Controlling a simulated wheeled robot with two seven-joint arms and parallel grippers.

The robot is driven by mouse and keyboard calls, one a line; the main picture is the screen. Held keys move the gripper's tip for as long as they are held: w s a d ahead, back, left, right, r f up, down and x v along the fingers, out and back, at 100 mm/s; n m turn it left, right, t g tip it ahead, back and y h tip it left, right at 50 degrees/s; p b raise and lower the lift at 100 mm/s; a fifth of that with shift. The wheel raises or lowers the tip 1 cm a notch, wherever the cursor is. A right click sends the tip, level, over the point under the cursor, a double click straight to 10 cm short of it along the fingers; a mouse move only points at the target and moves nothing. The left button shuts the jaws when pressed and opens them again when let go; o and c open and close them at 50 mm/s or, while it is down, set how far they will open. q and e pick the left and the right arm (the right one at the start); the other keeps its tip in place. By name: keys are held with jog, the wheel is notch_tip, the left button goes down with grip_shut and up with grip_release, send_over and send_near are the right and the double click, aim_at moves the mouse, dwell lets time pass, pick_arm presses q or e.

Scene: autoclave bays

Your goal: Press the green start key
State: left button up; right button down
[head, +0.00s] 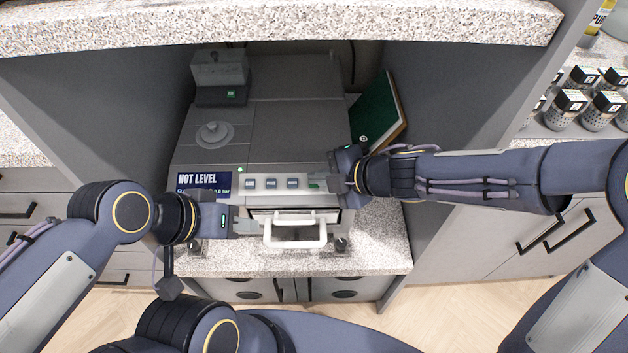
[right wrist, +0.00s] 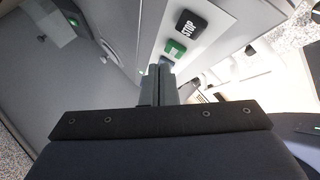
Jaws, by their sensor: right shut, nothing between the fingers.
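The autoclave (head: 300,126) stands in the bay, with a dark display (head: 203,182) reading NOT LEVEL on its front panel. The green start key (right wrist: 175,48) shows in the right wrist view, beside the black STOP key (right wrist: 190,24). In the head view the green key (head: 314,184) is partly covered by my right gripper (head: 328,185). That gripper is shut and empty, its fingertips (right wrist: 160,70) just short of the green key in the wrist view; contact cannot be told. My left gripper (head: 250,227) is at the left end of the white door handle (head: 295,241); its jaw opening is unclear.
Several grey keys (head: 268,183) lie left of the green key. Dark feet (head: 341,245) stand under the autoclave's front on the speckled counter (head: 378,245). A green board (head: 376,112) leans at the bay's right wall. A box (head: 220,75) sits at the back left.

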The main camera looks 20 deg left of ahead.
aim_at(320, 200)
jog(key=shift+f, duration=0.1)
jog(key=shift+w+f, duration=0.15)
jog(key=shift+f, duration=0.15)
jog(key=shift+w+f+b, duration=0.1)
jog(key=shift+f+b, duration=0.3)
dwell(0.6)
jog(key=shift+r, duration=0.1)
jog(key=shift+s+r+p, duration=0.25)
jog(key=shift+r+p, duration=0.5)
jog(key=r+p, duration=0.1)
jog(key=s+r+p, duration=0.1)
jog(key=r+p, duration=0.2)
jog(key=shift+s+d+r, duration=0.25)
jog(key=shift+s+r, duration=0.05)
jog(key=shift+r, duration=0.05)
dwell(0.3)
